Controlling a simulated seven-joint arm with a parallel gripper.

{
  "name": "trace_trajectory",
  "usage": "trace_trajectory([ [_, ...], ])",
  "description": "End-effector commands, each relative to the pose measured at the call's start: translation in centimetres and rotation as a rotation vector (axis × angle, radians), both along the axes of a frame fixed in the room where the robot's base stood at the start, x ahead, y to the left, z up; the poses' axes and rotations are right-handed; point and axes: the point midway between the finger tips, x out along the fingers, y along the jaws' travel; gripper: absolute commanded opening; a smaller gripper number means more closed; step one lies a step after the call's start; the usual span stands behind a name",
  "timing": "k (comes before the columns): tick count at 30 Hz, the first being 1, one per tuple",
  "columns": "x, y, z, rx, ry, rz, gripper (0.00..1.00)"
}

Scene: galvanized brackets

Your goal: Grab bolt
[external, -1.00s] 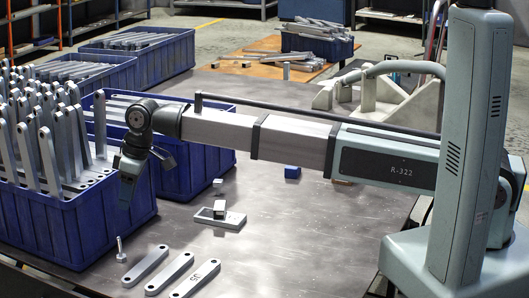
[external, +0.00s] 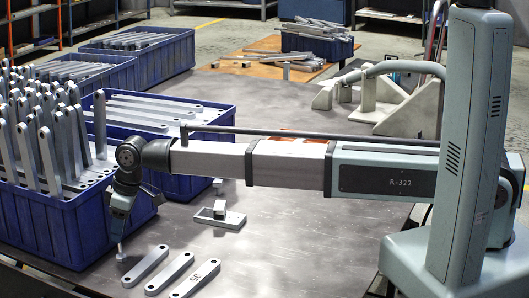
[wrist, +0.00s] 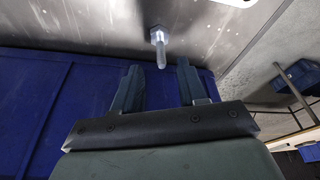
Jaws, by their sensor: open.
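The bolt (external: 121,254) stands on its head on the metal table, shank up, near the front corner of a blue crate. In the wrist view the bolt (wrist: 158,38) shows a hex head and a shank pointing toward my gripper. My gripper (external: 120,234) points down just above the bolt, and its fingers hide part of the shank's top in the external view. In the wrist view my gripper (wrist: 158,67) is open, with the shank's tip lined up with the gap between its two fingers. I cannot tell whether the tip is between them.
A blue crate (external: 62,232) of upright metal bars stands close on the left, and another crate (external: 195,187) lies behind my arm. Flat bars (external: 170,272) lie to the right of the bolt. A small bracket (external: 219,217) sits farther back. The table to the right is mostly clear.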

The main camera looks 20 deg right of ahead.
Motion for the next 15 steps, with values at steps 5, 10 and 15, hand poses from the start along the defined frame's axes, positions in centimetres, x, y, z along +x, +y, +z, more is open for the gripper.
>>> trace_trajectory([
  [5,-0.1,0.3,-1.9,-0.001,0.0,0.0,0.42],
  [10,0.1,0.8,-4.0,-0.001,0.0,0.0,0.42],
  [15,0.1,0.9,-4.7,0.0,0.0,0.0,0.42],
])
